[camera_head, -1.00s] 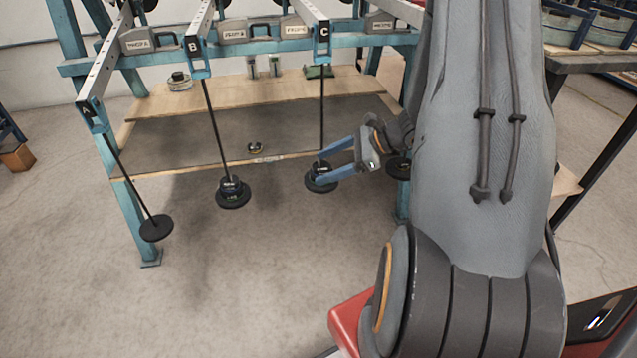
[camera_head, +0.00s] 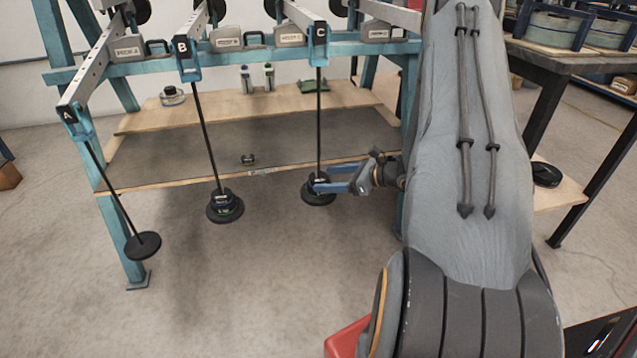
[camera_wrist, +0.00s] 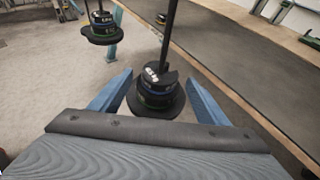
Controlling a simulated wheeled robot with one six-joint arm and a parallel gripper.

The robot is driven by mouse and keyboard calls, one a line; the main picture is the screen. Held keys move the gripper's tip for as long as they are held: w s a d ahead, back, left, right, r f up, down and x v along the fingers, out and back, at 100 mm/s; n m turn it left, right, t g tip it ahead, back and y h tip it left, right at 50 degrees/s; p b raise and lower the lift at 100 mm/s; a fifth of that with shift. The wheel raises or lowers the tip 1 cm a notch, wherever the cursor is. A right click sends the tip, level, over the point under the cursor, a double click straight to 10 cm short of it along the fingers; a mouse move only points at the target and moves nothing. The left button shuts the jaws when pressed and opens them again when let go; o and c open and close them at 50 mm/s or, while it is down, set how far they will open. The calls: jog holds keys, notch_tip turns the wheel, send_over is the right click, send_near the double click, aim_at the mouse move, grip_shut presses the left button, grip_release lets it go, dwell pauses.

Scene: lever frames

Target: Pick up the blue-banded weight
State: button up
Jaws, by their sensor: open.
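A stack of dark weights (camera_wrist: 157,84) with a blue band above a green-marked lower part sits on the round plate of the hanger rod marked C. It also shows in the head view (camera_head: 317,186), partly covered by my gripper. My gripper (camera_wrist: 157,74) is open, with one blue finger on each side of this stack and the rod rising between them. In the head view my gripper (camera_head: 323,178) reaches the stack from the right. I cannot tell whether the fingers touch it. A similar stack with blue and green bands (camera_head: 224,204) sits on hanger B.
Hanger A carries a bare black plate (camera_head: 143,246). A small dark weight (camera_head: 248,159) lies on the grey lower surface. A wooden shelf (camera_head: 215,110) runs behind the rods. A teal post (camera_head: 410,130) stands near my arm. The floor in front is clear.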

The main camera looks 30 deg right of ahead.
aim_at(319, 171)
jog(key=shift+x, duration=0.85)
jog(key=c, duration=1.3)
jog(key=shift+r, duration=0.5)
jog(key=r, duration=0.2)
jog(key=shift+s+r+p, duration=0.3)
jog(key=shift+r+p, duration=0.05)
jog(key=shift+p, duration=0.05)
jog(key=s+a+p, duration=0.1)
jog(key=s+a, duration=0.1)
jog(key=s, duration=0.6)
jog(key=s+a, duration=0.3)
jog(key=s, duration=0.5)
jog(key=shift+s+p, duration=0.4)
